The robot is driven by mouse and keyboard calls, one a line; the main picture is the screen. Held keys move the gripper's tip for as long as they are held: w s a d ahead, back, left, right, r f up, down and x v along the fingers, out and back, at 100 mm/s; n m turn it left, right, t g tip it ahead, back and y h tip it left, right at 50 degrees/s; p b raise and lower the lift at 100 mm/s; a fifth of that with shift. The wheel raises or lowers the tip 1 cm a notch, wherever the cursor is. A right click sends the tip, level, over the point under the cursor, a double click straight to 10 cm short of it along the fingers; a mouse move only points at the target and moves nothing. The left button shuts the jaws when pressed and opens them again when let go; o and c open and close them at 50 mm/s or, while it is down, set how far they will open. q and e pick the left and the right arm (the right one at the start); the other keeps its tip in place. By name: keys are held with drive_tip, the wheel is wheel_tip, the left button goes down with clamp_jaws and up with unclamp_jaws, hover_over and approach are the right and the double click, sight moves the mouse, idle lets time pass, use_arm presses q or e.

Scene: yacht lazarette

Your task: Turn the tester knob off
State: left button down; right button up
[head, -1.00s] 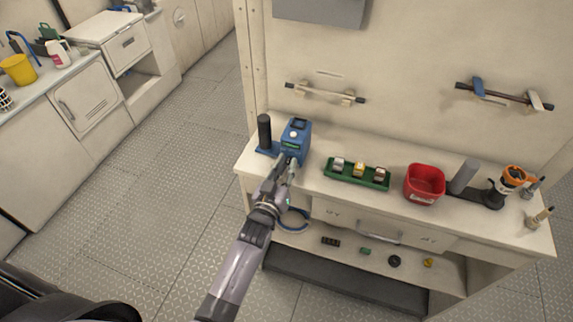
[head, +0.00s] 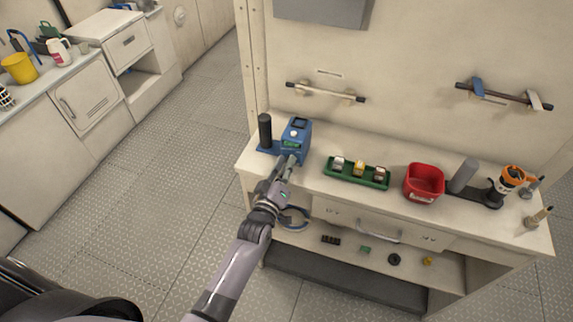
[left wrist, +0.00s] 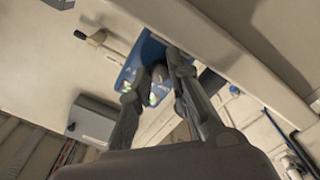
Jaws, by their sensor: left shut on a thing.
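The blue tester (head: 297,133) stands at the left end of the workbench, with a small green-lit display on its front. My left gripper (head: 289,163) reaches its front face from below. In the left wrist view, the blue tester panel (left wrist: 140,57) is beyond the fingers. The grey knob (left wrist: 158,72) shows between the fingertips of my left gripper (left wrist: 153,80), which is shut on it. In the head view the gripper hides the knob, and its pointer setting cannot be read. My right gripper is out of view.
A dark cylinder (head: 265,131) stands left of the tester. A green tray (head: 341,176) with small blocks and a red bin (head: 424,183) are to the right. The bench's lower shelf (head: 310,238) holds small parts. The floor (head: 175,185) to the left is clear.

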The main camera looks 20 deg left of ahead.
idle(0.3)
use_arm(q)
drive_tip(key=c, duration=1.5)
unclamp_jaws()
drive_tip(key=shift+s, duration=0.1)
drive_tip(key=s, duration=1.2)
drive_tip(key=shift+a, duration=0.2)
drive_tip(key=shift+w, duration=0.1)
